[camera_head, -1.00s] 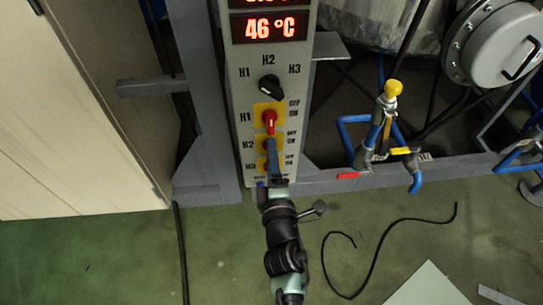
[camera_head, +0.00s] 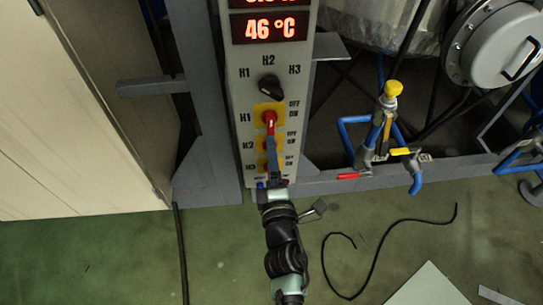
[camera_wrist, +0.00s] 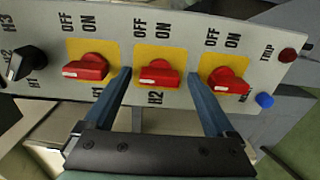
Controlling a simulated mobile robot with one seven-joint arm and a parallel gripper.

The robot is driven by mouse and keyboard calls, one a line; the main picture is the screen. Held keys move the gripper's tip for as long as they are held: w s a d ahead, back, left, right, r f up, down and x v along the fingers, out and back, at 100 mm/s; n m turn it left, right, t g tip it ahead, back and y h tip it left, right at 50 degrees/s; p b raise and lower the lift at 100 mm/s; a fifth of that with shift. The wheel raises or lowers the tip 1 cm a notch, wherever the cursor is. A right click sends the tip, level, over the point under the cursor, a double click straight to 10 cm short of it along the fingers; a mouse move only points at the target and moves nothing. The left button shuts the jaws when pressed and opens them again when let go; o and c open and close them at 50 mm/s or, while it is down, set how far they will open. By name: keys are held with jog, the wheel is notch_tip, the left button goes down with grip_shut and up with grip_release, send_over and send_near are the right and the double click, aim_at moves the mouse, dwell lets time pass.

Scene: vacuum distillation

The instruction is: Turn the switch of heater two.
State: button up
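The heater two switch (camera_wrist: 158,74) is a red knob on a yellow plate above the label H2 in the wrist view. Its white mark is towards the left. My gripper (camera_wrist: 158,76) is open, with one blue-grey finger on each side of this knob. I cannot tell whether either finger touches it. In the head view my gripper (camera_head: 271,148) covers most of the H2 knob, and part of its yellow plate (camera_head: 258,145) shows.
The similar red H1 knob (camera_wrist: 86,67) and H3 knob (camera_wrist: 227,80) flank the fingers closely. A black selector (camera_head: 270,87) and a 46 °C display (camera_head: 270,27) are higher on the panel. Blue pipes with a yellow-knobbed valve (camera_head: 392,89) stand to the right.

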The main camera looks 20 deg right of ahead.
jog(key=v, duration=1.3)
jog(key=shift+r, duration=0.15)
dwell(0.3)
jog(key=w+a+r+m+t+h+p, duration=0.1)
jog(key=w+r+m+t, duration=0.3)
jog(key=r, duration=1.3)
jog(key=w+a+r+m+t+p, duration=0.1)
jog(key=w+r+m, duration=0.45)
jog(key=r, duration=1.15)
jog(key=s+a+r+m+t+y, duration=0.2)
jog(key=s+a+r, duration=0.15)
jog(key=r, duration=0.55)
jog(key=s+a+r+m+t+y+p, duration=0.1)
jog(key=s+a+r+m+y, duration=0.2)
jog(key=r, duration=0.5)
jog(key=s+a+r+m+t+y, duration=0.15)
jog(key=s+a+r, duration=0.3)
jog(key=r, duration=0.45)
notch_tip(320, 180, up, 37)
jog(key=w+n+p, duration=0.1)
jog(key=p, duration=3.7)
jog(key=shift+w+f, duration=0.25)
jog(key=shift+w, duration=0.1)
